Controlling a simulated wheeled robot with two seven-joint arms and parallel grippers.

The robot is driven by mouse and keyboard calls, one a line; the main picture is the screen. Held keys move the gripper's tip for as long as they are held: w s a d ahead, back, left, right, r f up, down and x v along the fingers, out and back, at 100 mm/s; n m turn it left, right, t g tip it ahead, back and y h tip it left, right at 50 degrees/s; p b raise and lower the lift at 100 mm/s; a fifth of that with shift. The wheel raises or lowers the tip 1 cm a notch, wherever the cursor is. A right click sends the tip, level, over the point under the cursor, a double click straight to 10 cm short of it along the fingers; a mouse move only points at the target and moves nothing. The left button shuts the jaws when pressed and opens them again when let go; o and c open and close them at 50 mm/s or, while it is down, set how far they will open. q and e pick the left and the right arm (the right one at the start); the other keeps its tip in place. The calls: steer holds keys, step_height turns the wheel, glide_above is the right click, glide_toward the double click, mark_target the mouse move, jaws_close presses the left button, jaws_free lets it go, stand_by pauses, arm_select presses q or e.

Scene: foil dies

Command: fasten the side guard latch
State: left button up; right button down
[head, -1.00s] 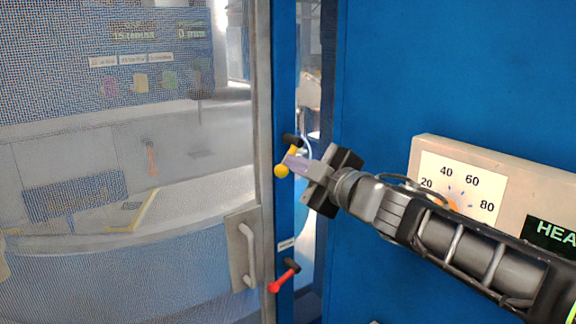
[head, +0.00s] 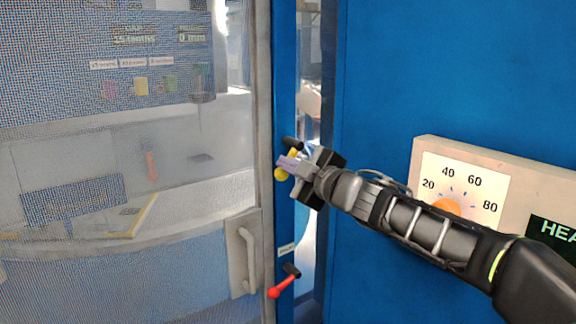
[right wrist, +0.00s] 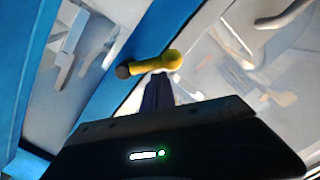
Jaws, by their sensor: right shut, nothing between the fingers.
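A yellow latch lever with a round knob (head: 280,174) sits on the blue post (head: 285,215) beside the mesh guard door (head: 262,120). It hangs down from a black pivot (head: 291,142). My right gripper (head: 288,164) is shut and empty, its fingertips at the lever and hiding part of it. In the right wrist view the yellow lever (right wrist: 150,65) lies just beyond the shut fingertips (right wrist: 158,78); I cannot tell whether they touch. A red lever (head: 283,282) is lower on the post, under a small unreadable label (head: 287,249). My left gripper is not in view.
The guard door has a pale handle (head: 246,260) left of the post. A blue panel (head: 450,70) fills the right, with a beige dial box (head: 465,185) behind and above my right forearm. A narrow gap (head: 308,110) lies between post and panel.

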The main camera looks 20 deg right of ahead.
steer(key=shift+d+f+n+b, duration=0.15)
steer(key=shift+f+n+b, duration=0.2)
steer(key=shift+n, duration=0.15)
steer(key=n, duration=0.2)
steer(key=d+f+n+b, duration=0.1)
steer(key=w+d+f+n+b, duration=0.1)
steer(key=n, duration=0.1)
steer(key=shift+d+n, duration=0.1)
steer(key=shift+n, duration=0.2)
stand_by(0.4)
steer(key=shift+d, duration=0.15)
stand_by(0.4)
